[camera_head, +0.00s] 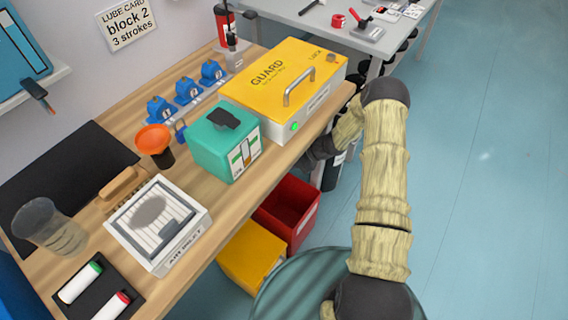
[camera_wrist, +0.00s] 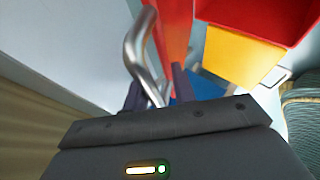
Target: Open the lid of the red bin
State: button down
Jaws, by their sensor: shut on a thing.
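The red bin (camera_head: 288,208) stands below the front edge of the bench in the head view, and I look down into its dark red inside. Red surfaces (camera_wrist: 268,14) fill the upper part of the wrist view. My gripper (camera_head: 310,158) is low beside the bench edge, above and behind the bin; its jaws (camera_wrist: 160,96) are shut on a curved metal handle (camera_wrist: 137,48). The handle runs up beside a narrow red panel (camera_wrist: 173,28), which looks like the raised lid. Where the handle joins it is not clear. In the head view the bench and arm hide the grip.
A yellow bin (camera_head: 252,257) stands next to the red one. The bench (camera_head: 185,190) overhangs them, carrying a green box (camera_head: 222,145) and a yellow guard cover (camera_head: 278,82) near my arm. The blue floor (camera_head: 480,200) on the right is clear.

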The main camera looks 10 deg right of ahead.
jog(key=shift+a, duration=0.15)
jog(key=c, duration=1.5)
grip_release()
jog(key=shift+w+f, duration=0.1)
jog(key=shift+f, duration=0.05)
jog(key=shift+o, duration=0.2)
jog(key=p+v, duration=0.1)
jog(key=v, duration=1.6)
jog(key=shift+d, duration=0.3)
